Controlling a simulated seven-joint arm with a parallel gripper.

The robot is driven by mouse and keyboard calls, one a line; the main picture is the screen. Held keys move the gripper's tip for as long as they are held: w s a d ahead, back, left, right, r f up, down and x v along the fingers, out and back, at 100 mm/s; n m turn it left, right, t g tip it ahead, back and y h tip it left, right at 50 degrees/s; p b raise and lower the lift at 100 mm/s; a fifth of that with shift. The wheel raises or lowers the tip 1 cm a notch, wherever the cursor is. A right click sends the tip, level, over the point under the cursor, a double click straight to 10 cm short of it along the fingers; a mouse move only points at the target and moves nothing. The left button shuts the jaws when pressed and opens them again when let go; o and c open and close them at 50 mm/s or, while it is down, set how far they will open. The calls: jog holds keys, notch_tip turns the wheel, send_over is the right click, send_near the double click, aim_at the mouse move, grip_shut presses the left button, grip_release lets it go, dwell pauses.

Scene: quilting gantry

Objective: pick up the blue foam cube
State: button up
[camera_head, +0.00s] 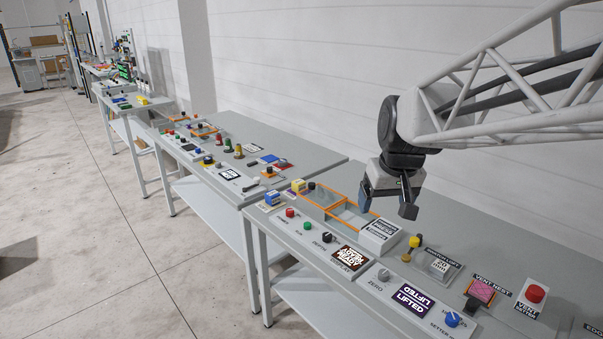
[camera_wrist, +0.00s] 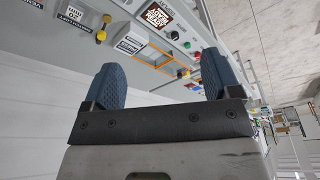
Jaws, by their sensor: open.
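A small blue cube (camera_head: 271,199) with a pale label sits at the left end of the near table, beside the orange-edged tray. I take it to be the blue foam cube. My gripper (camera_head: 388,203) hangs above the tray's right side and the white labelled box, to the right of the cube and apart from it. The fingers are spread with nothing between them. In the wrist view my gripper (camera_wrist: 161,70) also shows two separated blue pads, with the table beyond; the cube is too small there to be sure of.
A yellow block (camera_head: 298,185) stands close to the blue cube. The orange-edged tray (camera_head: 340,203) and white labelled box (camera_head: 379,236) lie under my gripper. Knobs and buttons line the front, including a black knob (camera_head: 327,237). A red button (camera_head: 535,294) stands at the right.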

jog(key=w+a+f+n, duration=0.1)
jog(key=w+a, duration=0.2)
jog(key=w, duration=0.5)
jog(key=w+a+n, duration=0.1)
jog(key=w+a, duration=0.2)
jog(key=w, duration=0.6)
jog(key=n+y, duration=0.2)
jog(key=n, duration=0.3)
send_over(272, 193)
jog(key=s+d, duration=0.2)
jog(key=f, duration=2.7)
jog(key=shift+w+a+f, duration=0.15)
jog(key=shift+w+f, duration=0.1)
jog(key=shift+f, duration=0.15)
jog(key=shift+f, duration=0.1)
jog(key=shift+x, duration=1.2)
